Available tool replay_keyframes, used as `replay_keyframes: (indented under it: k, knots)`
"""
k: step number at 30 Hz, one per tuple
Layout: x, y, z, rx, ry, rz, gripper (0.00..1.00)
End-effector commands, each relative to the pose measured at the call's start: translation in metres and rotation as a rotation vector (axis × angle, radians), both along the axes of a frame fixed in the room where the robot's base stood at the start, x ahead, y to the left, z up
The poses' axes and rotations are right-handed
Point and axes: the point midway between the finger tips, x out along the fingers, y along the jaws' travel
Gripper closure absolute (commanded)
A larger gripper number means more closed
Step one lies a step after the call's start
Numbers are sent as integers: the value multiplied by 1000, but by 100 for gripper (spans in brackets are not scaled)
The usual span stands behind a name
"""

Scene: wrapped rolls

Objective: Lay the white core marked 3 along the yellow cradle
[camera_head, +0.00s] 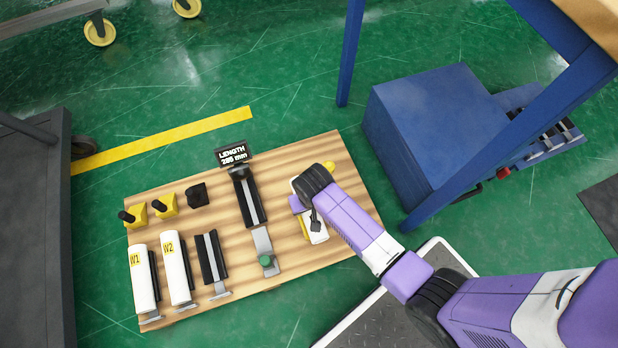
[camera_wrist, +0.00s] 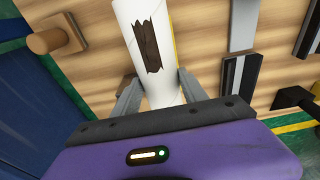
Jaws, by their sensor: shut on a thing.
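A white core (camera_wrist: 165,75) with a ragged dark brown patch lies between the two grey fingers of my gripper (camera_wrist: 158,88), which is shut on it. In the head view the core (camera_head: 318,236) shows partly below my gripper (camera_head: 306,203), at the right part of the wooden board. No number 3 is readable on the visible side. Yellow of the cradle (camera_head: 304,228) shows along the core's left side in the head view, and a thin yellow strip shows beside it in the wrist view. My gripper hides much of both; I cannot tell whether the core touches the cradle.
The wooden board (camera_head: 285,164) also holds a length gauge (camera_head: 249,198) with a display (camera_head: 232,153), white rolls W1 (camera_head: 145,282) and W2 (camera_head: 177,270), an empty dark holder (camera_head: 211,258) and small yellow blocks (camera_head: 165,205). A blue cabinet (camera_head: 432,122) stands right of the board.

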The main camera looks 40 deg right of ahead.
Motion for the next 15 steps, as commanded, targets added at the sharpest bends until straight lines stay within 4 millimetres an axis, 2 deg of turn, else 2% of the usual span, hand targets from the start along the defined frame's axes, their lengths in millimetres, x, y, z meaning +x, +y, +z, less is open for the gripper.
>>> replay_keyframes:
  k: [8,15]
  knots:
    - [0,0,-39,0,2,0,96]
    - [0,0,-40,0,0,0,96]
